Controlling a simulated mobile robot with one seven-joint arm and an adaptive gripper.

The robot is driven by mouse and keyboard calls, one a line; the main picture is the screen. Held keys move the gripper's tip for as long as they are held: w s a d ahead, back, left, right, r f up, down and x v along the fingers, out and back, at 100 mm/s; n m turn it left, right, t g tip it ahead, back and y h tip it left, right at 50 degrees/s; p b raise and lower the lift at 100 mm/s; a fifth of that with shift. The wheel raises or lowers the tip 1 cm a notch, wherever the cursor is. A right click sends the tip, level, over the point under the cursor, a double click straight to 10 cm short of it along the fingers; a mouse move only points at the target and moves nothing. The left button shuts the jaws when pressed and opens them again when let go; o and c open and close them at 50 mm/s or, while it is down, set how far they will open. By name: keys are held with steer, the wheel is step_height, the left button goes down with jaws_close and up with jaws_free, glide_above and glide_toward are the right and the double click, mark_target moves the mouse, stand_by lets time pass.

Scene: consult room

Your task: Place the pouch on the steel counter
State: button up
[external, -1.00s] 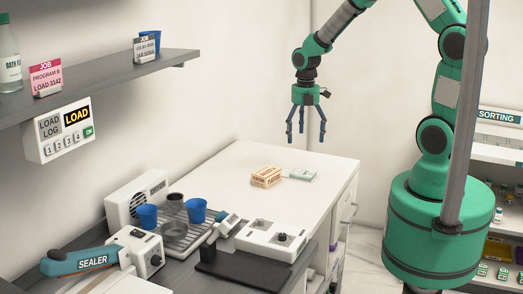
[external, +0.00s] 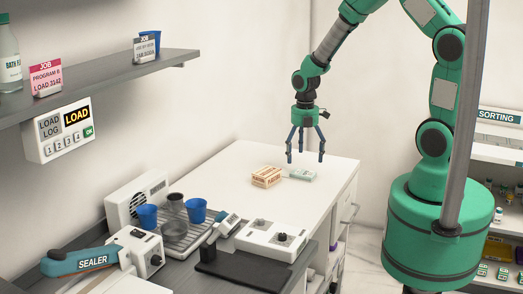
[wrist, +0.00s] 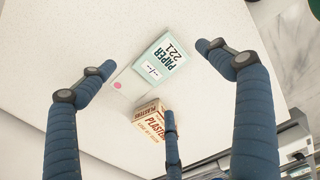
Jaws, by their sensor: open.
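The pouch (external: 303,174), a flat pale green and whitish packet, lies on the white worktop. In the wrist view the pouch (wrist: 163,62) reads "PAPER 221" and has a pink dot on its paler end. My gripper (external: 305,157) is open and empty, pointing down just above the pouch. In the wrist view its blue fingers (wrist: 157,72) are spread around and above the pouch, with a gap visible on each side. A grey counter surface (external: 187,272), which looks like the steel counter, is at the front left; devices cover much of it.
A plasters box (external: 266,177) stands right beside the pouch, close under one finger in the wrist view. A white device with knobs (external: 272,240), blue cups (external: 147,216) on a rack, and a sealer (external: 82,261) crowd the front. The worktop behind the pouch is clear.

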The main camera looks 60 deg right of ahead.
mark_target(303, 172)
steer(key=shift+f, duration=0.35)
steer(key=shift+f+b, duration=0.4)
steer(key=shift+f, duration=2.25)
steer(key=shift+c, duration=0.5)
steer(key=c, duration=1.3)
steer(key=shift+r, duration=0.1)
